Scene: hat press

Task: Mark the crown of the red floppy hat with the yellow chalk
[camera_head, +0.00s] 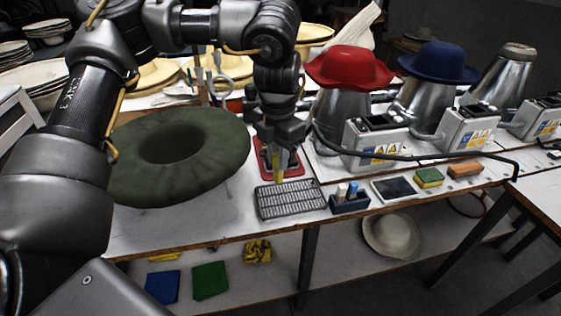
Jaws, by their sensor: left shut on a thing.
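The red floppy hat (350,67) sits on a metal hat press form at the back, right of centre, its crown up and its wavy brim spread. My left gripper (279,150) is shut on the yellow chalk (276,167), which points down in front of a red-based item. The gripper is left of the red hat and lower in the picture, apart from it. The fingers hide the chalk's upper part. A dark chalk holder (349,204) holds a white and a blue chalk near the table's front edge. My right gripper is out of view.
A green hat (180,155) lies left of my gripper. A blue hat (437,63) is on the neighbouring press, beside control boxes (377,141). A grey grille (289,200), dark tablet (394,189), sponge (429,177) and orange block (464,170) line the table's front.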

